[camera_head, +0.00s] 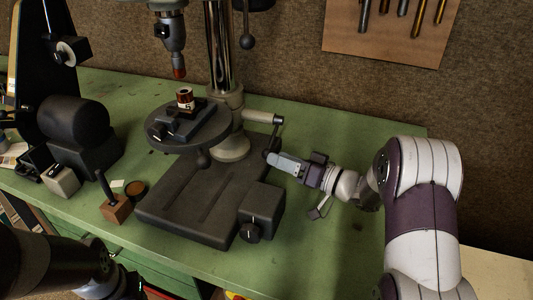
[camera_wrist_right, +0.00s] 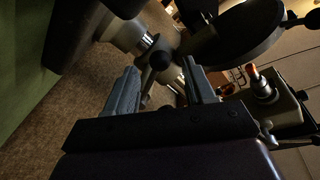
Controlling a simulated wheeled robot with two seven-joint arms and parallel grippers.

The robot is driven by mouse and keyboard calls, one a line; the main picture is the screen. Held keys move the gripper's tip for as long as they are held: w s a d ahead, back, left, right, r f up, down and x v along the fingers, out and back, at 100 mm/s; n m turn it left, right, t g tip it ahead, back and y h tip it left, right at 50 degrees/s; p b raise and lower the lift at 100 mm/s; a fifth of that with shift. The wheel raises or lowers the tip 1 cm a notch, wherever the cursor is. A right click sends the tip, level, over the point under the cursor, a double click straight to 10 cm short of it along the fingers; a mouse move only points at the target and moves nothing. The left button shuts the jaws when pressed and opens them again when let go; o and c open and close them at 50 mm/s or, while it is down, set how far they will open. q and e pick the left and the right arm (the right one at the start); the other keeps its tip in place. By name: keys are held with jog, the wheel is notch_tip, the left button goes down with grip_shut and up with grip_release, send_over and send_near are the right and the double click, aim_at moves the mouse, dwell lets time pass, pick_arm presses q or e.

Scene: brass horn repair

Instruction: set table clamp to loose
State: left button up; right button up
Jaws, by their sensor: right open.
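The table clamp (camera_head: 263,117) is a pale cylindrical fitting on the drill press column, just right of the round table. A thin dark lever with a ball end (camera_head: 272,139) hangs from its outer end. My right gripper (camera_head: 272,157) is at the lever's lower end in the head view. In the right wrist view its two grey fingers (camera_wrist_right: 162,88) are apart, and a dark round knob (camera_wrist_right: 159,60) shows between and beyond them. I cannot tell whether a finger touches the lever. My left arm enters at the lower left; its fingers do not show.
A wooden block (camera_head: 116,208) stands left. The green bench (camera_head: 330,235) is clear at right.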

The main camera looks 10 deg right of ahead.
aim_at(266, 150)
jog(key=x, duration=0.5)
grip_shut()
jog(key=shift+r+m+p, duration=0.3)
jog(key=shift+r+p, duration=0.2)
jog(key=shift+p, duration=0.55)
jog(key=r+m+p, duration=0.1)
jog(key=p, duration=0.3)
jog(key=r+m+p, duration=0.2)
jog(key=p, duration=0.2)
jog(key=r+m+g+p, duration=0.1)
jog(key=r+p, duration=0.1)
jog(key=p, duration=0.2)
jog(key=shift+s+a+r+h+p, duration=0.15)
jog(key=shift+s+r+h+p, duration=0.1)
jog(key=shift+h+p, duration=0.1)
jog(key=r+m+p, duration=0.1)
jog(key=p, duration=0.2)
jog(key=r+m+p, duration=0.1)
jog(key=m+p, duration=0.1)
jog(key=p, duration=0.1)
jog(key=w+r+m+g+p, duration=0.1)
jog(key=m+p, duration=0.1)
jog(key=p, duration=0.1)
jog(key=shift+d+r+p, duration=0.25)
jog(key=shift+d+p, duration=0.05)
jog(key=shift+d, duration=0.1)
jog(key=shift+w+d+r+m+g+p, duration=0.15)
jog(key=shift+w+r+m+g+p, duration=0.15)
jog(key=shift+m+p, duration=0.55)
jog(key=shift+w, duration=0.1)
